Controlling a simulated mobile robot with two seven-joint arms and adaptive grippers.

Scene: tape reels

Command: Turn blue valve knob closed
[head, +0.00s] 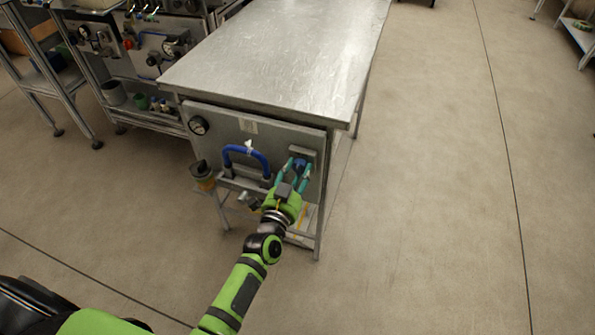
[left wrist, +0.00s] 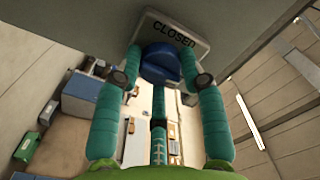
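The blue valve knob (left wrist: 160,62) sits on a grey panel under a plate (left wrist: 178,27) that reads CLOSED. In the head view the knob (head: 299,167) is at the right side of the panel on the metal table's end. My left gripper (head: 293,172) has teal fingers that reach up to the panel. In the left wrist view the gripper (left wrist: 161,58) has one finger on each side of the knob and a third below it. The fingertips are at the knob's edges; whether they press on it is unclear. The knob's pointer is not clear. My right gripper is not in view.
A blue curved handle or hose (head: 245,155) is left of the knob on the panel, with a round gauge (head: 199,125) further left. A metal table (head: 285,55) extends behind. A dark cup (head: 202,170) is at the panel's lower left.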

